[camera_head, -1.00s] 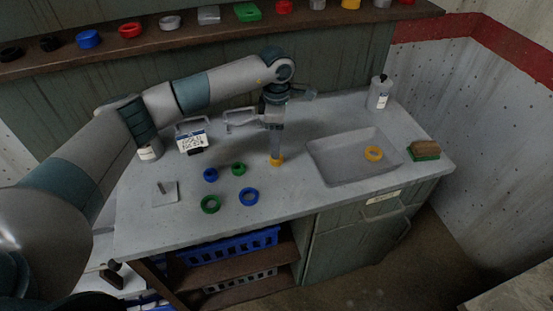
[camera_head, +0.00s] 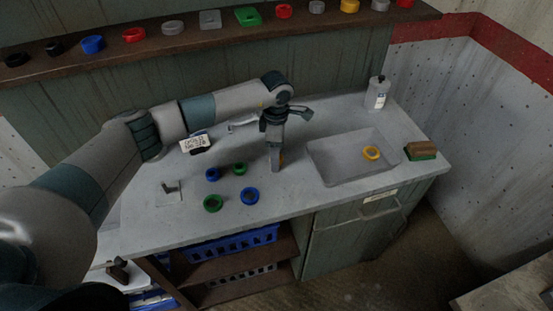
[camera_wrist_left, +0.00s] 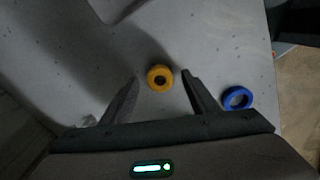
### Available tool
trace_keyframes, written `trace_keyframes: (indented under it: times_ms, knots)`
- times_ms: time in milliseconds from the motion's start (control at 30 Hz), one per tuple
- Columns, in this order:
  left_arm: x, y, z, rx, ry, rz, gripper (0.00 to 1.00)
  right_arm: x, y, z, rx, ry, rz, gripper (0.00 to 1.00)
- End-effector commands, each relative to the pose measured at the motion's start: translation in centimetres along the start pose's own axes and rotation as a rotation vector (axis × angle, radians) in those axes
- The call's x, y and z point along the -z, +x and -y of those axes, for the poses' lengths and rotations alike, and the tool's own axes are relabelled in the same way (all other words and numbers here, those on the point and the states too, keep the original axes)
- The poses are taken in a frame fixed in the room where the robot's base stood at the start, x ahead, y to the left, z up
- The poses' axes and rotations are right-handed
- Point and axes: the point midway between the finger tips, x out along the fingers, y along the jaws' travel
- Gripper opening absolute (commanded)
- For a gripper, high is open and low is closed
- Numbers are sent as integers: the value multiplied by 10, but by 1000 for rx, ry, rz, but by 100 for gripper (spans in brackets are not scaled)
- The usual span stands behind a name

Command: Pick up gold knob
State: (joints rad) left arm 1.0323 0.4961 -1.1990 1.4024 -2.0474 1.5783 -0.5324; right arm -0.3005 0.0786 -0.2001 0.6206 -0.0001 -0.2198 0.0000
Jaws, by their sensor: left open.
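The gold knob (camera_wrist_left: 160,78) lies on the counter and shows between my fingertips in the left wrist view, with a gap on each side. In the head view only a small bit of it (camera_head: 282,159) shows beside the fingers. My left gripper (camera_head: 276,168) is open and points down at the knob. In the head view the fingers mostly hide it. I cannot tell exactly how far above the counter the tips are. A second gold ring (camera_head: 371,153) lies in the sink.
A label stand (camera_head: 195,143) is further left. The sink (camera_head: 330,172), a sponge (camera_head: 421,150) and a bottle (camera_head: 377,93) are to the right. A shelf (camera_head: 220,40) with knobs runs along the back.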

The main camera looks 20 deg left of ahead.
Motion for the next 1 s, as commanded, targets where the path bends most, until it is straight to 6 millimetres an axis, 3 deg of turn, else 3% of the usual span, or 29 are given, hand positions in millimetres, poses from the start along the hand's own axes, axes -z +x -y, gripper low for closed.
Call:
trace_keyframes:
  times_ms: [67, 233, 667, 967, 1000]
  knots:
    - [0, 0, 0, 0, 0, 0, 49, 0, 0, 0, 0, 0, 0, 31]
    - [0, 0, 0, 0, 0, 0, 9, 0, 0, -1, -1, -1, 0, 31]
    - [0, -5, -1, -2, -1, 0, 9, -1, 4, -2, -2, -1, 1, 31]
    - [0, -39, -2, -6, 1, 2, 9, -3, 28, -2, -2, -1, 1, 31]
    - [-8, -42, 3, -3, 5, 2, 9, -3, 30, -2, -2, -1, 1, 31]
